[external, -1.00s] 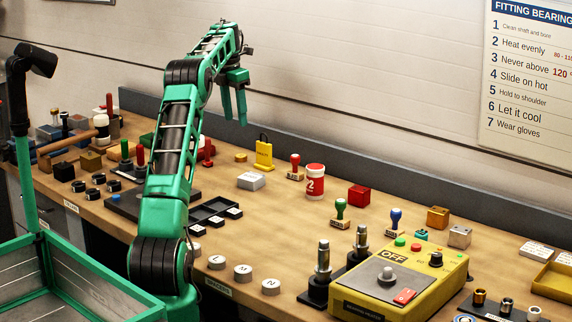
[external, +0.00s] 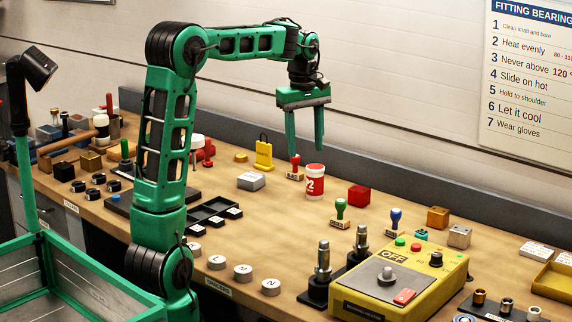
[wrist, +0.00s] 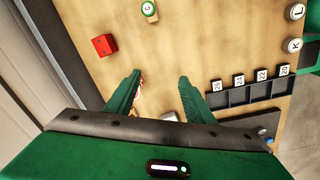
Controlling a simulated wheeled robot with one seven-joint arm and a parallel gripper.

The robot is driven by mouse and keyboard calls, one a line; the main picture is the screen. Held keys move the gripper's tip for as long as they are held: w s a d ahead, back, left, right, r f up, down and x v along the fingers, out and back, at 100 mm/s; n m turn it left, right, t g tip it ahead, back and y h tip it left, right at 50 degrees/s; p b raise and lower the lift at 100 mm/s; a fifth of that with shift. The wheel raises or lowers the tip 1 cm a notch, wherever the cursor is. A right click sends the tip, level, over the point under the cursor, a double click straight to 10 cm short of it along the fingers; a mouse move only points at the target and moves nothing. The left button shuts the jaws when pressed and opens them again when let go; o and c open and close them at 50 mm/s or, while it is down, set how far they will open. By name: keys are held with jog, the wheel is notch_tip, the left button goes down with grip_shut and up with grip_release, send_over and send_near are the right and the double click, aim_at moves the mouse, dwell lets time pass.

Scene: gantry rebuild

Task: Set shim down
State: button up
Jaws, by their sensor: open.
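My gripper (external: 305,160) is open, its two green fingers pointing down in the air over the back middle of the bench. The wrist view shows the fingers (wrist: 159,77) apart, with only bare bench visible between their tips. I cannot tell for sure which thing is the shim; none is held. A black slotted tray (external: 211,216) lies on the bench with small numbered pieces along its front edge; it also shows right of the fingers in the wrist view (wrist: 244,95).
Near the gripper are a red-and-white jar (external: 315,182), red block (external: 359,196), grey block (external: 251,181) and yellow stand (external: 264,154). A yellow heater box (external: 385,280) stands front right. Round lettered pieces (external: 243,272) line the front edge. The middle bench is largely clear.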

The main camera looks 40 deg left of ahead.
jog(key=s+d+f+m, duration=0.2)
jog(key=s+d+m, duration=0.35)
jog(key=s, duration=0.35)
jog(key=s+d+f+m, duration=0.3)
jog(key=s+d+m, duration=0.25)
jog(key=s, duration=0.45)
jog(key=s+f+m, duration=0.2)
jog(key=s, duration=0.3)
jog(key=s+d+f+m, duration=0.1)
jog(key=s+f+m, duration=0.2)
jog(key=s, duration=0.2)
jog(key=s+d+f+m, duration=0.1)
jog(key=s+f+m, duration=0.1)
jog(key=s, duration=0.4)
jog(key=shift+f+m+g, duration=0.3)
jog(key=shift+m, duration=0.4)
jog(key=shift+w, duration=0.2)
jog(key=shift+w+f, duration=0.25)
jog(key=shift+w, duration=0.35)
jog(key=shift+s, duration=0.1)
jog(key=shift+o, duration=0.6)
